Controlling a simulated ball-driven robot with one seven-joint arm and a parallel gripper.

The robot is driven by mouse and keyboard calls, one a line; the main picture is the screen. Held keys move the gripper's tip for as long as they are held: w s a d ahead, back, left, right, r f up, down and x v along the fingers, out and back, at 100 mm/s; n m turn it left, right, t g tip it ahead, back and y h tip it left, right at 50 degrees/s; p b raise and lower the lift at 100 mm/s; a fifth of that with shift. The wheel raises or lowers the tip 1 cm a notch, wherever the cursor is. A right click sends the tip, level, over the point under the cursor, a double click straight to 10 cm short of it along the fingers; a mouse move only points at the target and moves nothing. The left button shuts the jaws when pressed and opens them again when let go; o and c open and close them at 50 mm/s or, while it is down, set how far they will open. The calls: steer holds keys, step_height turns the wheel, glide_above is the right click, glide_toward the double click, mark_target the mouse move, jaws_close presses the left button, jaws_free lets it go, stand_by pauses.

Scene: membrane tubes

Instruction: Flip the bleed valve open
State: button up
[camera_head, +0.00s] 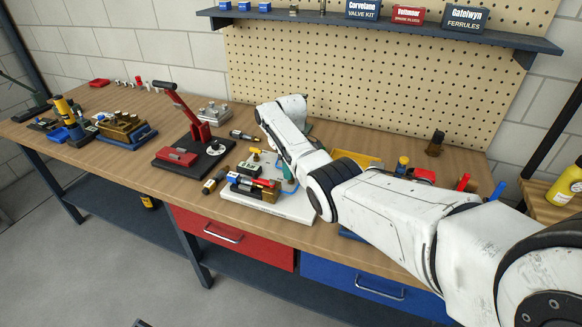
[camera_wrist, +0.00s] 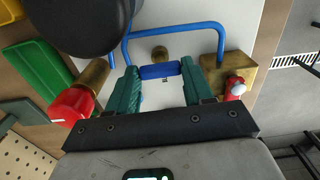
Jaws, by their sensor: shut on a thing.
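In the wrist view, my gripper (camera_wrist: 160,80) has its two green ribbed fingers on either side of a short blue lever (camera_wrist: 158,71). The fingers are shut on the lever's ends. A brass fitting (camera_wrist: 160,53) sits just beyond it on the white panel (camera_wrist: 190,43). I cannot read a label that marks the bleed valve. A bent blue tube (camera_wrist: 175,29) runs beyond the fingers. In the head view, the white base (camera_head: 265,205) stands on the bench partly behind my arm, and my gripper is not clearly visible there.
In the wrist view, a red knob (camera_wrist: 70,106) on brass is close left of the fingers, and a brass block (camera_wrist: 233,72) with a red part is close right. A dark round shape covers the upper left. In the head view, a red-lever press (camera_head: 190,120) stands left of the base.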

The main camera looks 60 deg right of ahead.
steer(key=o, duration=1)
steer(key=shift+o, duration=0.2)
step_height(320, 180, up, 11)
steer(key=b, duration=0.1)
steer(key=shift+f, duration=0.15)
stand_by(0.3)
